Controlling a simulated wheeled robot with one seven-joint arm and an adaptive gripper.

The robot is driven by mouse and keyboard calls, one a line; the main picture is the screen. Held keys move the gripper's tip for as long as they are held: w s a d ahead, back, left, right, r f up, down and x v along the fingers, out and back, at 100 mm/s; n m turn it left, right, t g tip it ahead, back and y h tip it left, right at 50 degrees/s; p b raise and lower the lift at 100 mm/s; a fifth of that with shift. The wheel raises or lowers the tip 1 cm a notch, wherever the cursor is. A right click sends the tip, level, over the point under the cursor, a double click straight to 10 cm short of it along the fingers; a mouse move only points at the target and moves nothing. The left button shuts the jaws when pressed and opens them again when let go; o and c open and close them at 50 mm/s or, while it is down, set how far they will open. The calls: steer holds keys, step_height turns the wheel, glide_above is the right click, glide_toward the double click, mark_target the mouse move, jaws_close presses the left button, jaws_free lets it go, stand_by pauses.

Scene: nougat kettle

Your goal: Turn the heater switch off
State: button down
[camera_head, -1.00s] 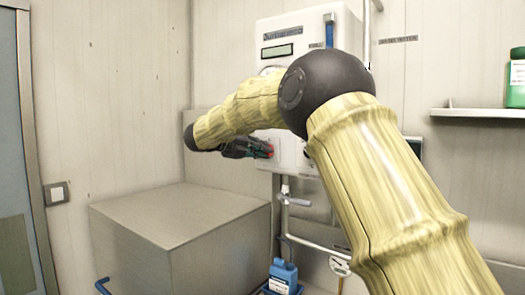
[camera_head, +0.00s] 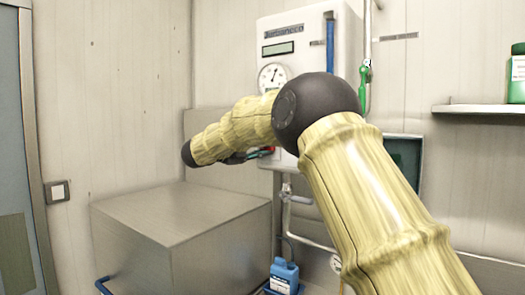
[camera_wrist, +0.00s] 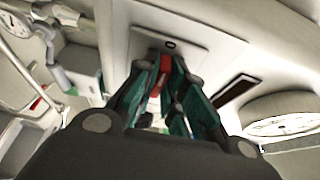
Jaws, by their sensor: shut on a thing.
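The white heater (camera_head: 307,48) hangs on the back wall, with a small display and a round gauge (camera_head: 272,76) on its front. My gripper (camera_head: 255,154) is at the lower front of the heater, mostly hidden behind my arm. In the wrist view, my gripper's teal fingers (camera_wrist: 168,80) are closed around a red switch (camera_wrist: 164,76) on a pale plate of the heater's front. The exact angle of the switch is hard to tell because the fingers cover much of it.
A large metal box (camera_head: 170,220) stands below and left of the heater. A pipe with a green-handled valve (camera_head: 364,88) runs along its right side. A blue bottle (camera_head: 284,275) stands below. A shelf (camera_head: 480,108) with a green bottle (camera_head: 517,75) is at the right.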

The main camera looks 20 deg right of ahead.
steer(key=shift+f, duration=0.1)
stand_by(0.3)
steer(key=c, duration=1.5)
jaws_free()
steer(key=v, duration=1.2)
